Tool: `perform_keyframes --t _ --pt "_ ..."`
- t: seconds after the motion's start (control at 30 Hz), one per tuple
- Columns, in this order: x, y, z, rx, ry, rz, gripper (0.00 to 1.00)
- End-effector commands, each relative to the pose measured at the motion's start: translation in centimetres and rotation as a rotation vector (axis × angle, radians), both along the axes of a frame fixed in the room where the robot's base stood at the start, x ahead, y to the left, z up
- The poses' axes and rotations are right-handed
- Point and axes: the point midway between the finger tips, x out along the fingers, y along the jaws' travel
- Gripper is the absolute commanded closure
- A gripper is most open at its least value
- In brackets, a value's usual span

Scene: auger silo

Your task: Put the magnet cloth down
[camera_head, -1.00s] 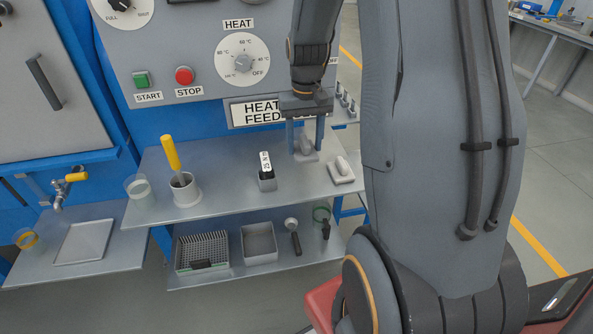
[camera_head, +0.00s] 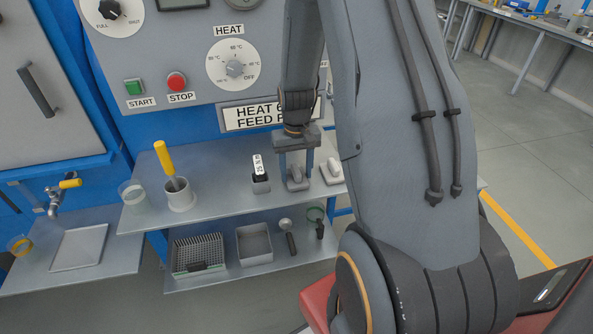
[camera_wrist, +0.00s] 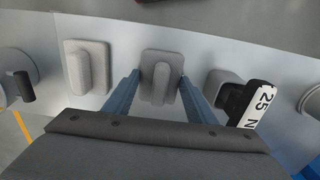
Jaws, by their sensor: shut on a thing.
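The magnet cloth (camera_head: 296,182), a grey block with a raised ridge on a flat base, is in my gripper (camera_head: 296,174) at the upper shelf (camera_head: 225,200).
A similar paler block (camera_head: 332,172) stands to its right. A black tool marked 25 N in a grey holder (camera_head: 260,184) stands close on the left. Farther left are a white cup (camera_head: 180,198) with a yellow-handled tool and a clear beaker (camera_head: 132,193).

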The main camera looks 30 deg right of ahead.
Motion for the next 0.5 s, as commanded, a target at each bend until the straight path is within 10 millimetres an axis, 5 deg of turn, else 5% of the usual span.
perform_keyframes --t 0.23,0.27,0.3,0.37,0.5 --pt "-0.02 0.01 -0.34 0.0 0.001 0.0 0.75" --pt "-0.02 0.01 -0.32 0.0 0.0 0.0 0.46" --pt "-0.02 0.01 -0.29 0.0 0.0 0.0 0.39" --pt "-0.02 0.0 -0.28 0.0 0.001 0.0 0.3" --pt "-0.03 0.0 -0.27 0.0 0.001 0.0 0.3"
